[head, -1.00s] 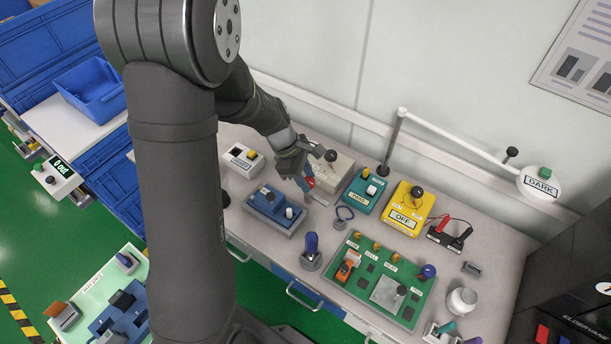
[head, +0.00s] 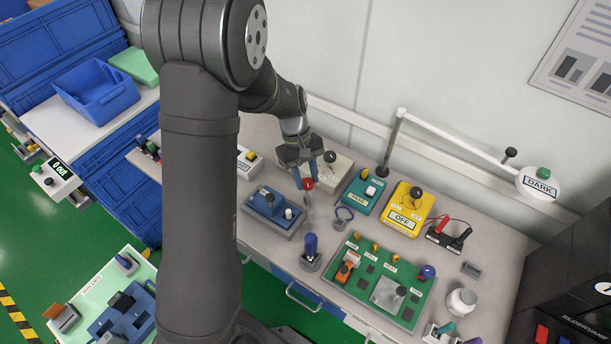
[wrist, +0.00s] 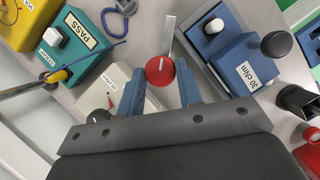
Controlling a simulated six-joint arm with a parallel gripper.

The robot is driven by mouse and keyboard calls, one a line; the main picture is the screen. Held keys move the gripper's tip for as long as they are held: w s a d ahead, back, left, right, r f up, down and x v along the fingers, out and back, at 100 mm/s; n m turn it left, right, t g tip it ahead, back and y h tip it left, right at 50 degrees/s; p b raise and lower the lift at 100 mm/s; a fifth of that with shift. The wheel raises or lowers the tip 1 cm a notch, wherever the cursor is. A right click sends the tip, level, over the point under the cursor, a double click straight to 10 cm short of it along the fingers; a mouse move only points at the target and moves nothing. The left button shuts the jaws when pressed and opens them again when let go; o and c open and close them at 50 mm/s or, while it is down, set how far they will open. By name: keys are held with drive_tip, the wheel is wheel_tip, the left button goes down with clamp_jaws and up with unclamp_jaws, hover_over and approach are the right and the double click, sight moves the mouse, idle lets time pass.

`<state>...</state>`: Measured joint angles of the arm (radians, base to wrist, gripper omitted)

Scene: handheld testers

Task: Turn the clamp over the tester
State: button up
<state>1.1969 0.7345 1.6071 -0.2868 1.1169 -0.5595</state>
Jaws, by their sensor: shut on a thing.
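The clamp's red round knob (wrist: 159,71) sits between the tips of my gripper (wrist: 161,88), whose blue fingers are shut on it. The red knob also shows in the head view (head: 308,184), just below my gripper (head: 310,178). The clamp's flat metal bar (wrist: 170,37) runs out from the knob, beside the blue tester (wrist: 245,58). In the head view the blue tester (head: 262,207), with a dark knob and a white knob, stands just left of the clamp. The bar appears apart from the tester; how the clamp is mounted is hidden.
A cream meter (head: 335,172) stands close behind my gripper. A teal PASS box (head: 364,192) and a yellow OFF box (head: 409,210) stand to the right.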

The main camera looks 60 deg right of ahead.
drive_tip(key=m, duration=0.2)
drive_tip(key=m+t+y, duration=0.1)
drive_tip(key=m, duration=0.1)
drive_tip(key=shift+s+d+m+y, duration=0.1)
drive_tip(key=shift+s+m+y, duration=0.05)
drive_tip(key=shift+m+y, duration=0.15)
drive_tip(key=shift+m+t+y, duration=0.3)
drive_tip(key=shift+m+t, duration=0.3)
drive_tip(key=shift+m, duration=1)
drive_tip(key=o, duration=0.9)
drive_tip(key=shift+o, duration=0.2)
drive_tip(key=v, duration=1.7)
drive_tip(key=shift+s+r, duration=0.15)
drive_tip(key=shift+r, duration=0.05)
